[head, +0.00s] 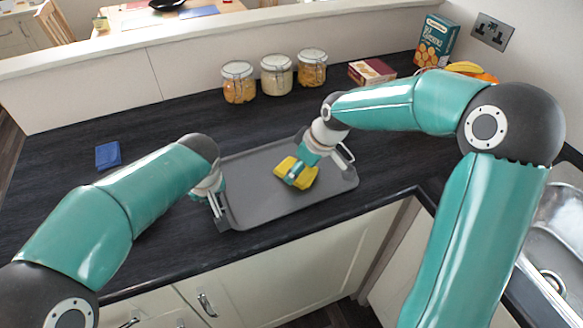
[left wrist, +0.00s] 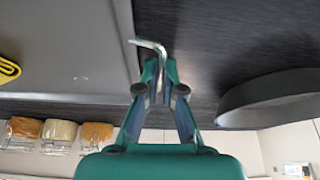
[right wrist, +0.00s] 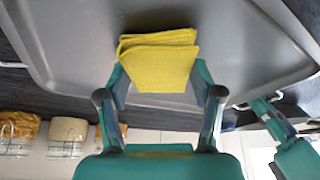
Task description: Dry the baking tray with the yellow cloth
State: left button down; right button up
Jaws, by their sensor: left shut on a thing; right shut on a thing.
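The grey baking tray (head: 262,206) lies on the dark worktop with a metal handle at each short end. My left gripper (head: 216,203) is shut on the tray's left handle; the left wrist view shows that bent metal handle (left wrist: 154,46) between the fingers. My right gripper (head: 291,174) is shut on the folded yellow cloth (head: 304,179), over the right half of the tray. In the right wrist view the cloth (right wrist: 160,65) is pinched between the fingertips. I cannot tell how firmly it touches the tray. A few small pale specks show on the tray (left wrist: 65,50).
Three glass jars (head: 276,77) stand behind the tray, with a dark red box (head: 372,72) and a teal carton (head: 437,41) to their right. A blue folded cloth (head: 107,155) lies at left. The sink (head: 560,235) is at right. The worktop edge runs just in front.

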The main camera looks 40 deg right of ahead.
aim_at(255, 177)
jog(key=shift+s+d, duration=0.45)
jog(key=shift+d, duration=0.25)
jog(key=shift+s+d, duration=0.4)
jog(key=shift+d, duration=0.25)
jog(key=shift+w+d, duration=0.2)
jog(key=shift+w, duration=0.6)
jog(key=shift+w+d, duration=0.15)
jog(key=shift+w, duration=0.65)
jog(key=shift+w+d, duration=0.2)
jog(key=shift+w, duration=0.6)
